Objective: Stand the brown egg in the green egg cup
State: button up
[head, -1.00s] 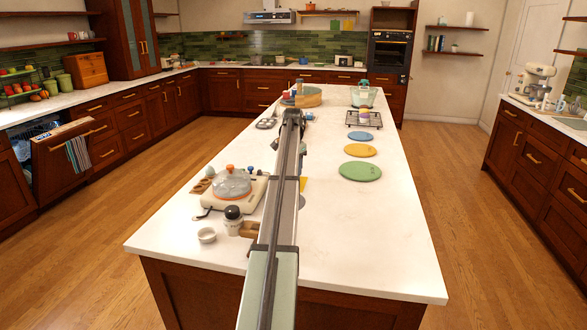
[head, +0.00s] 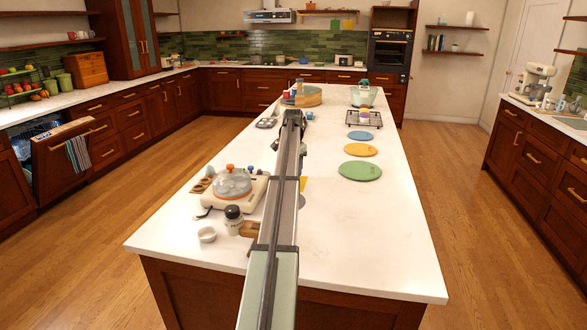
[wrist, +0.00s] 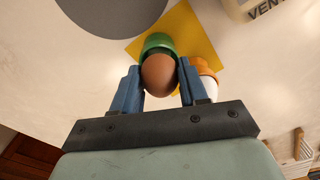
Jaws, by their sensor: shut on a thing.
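In the wrist view my gripper (wrist: 159,75) is shut on the brown egg (wrist: 159,76), with one blue finger on each side of it. The green egg cup (wrist: 158,42) is directly beyond the egg, and the egg covers part of its rim. I cannot tell whether the egg touches the cup or sits inside it. The green cup is on a yellow mat (wrist: 190,35). In the head view my own arm hides the gripper, the egg and the cup.
A grey disc (wrist: 110,12) lies to the left.

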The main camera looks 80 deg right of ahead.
jog(key=shift+f, duration=0.4)
dwell(0.3)
jog(key=o, duration=0.7)
jog(key=shift+o, duration=0.4)
jog(key=shift+o, duration=1.3)
jog(key=shift+r, duration=0.15)
jog(key=shift+r, duration=3.85)
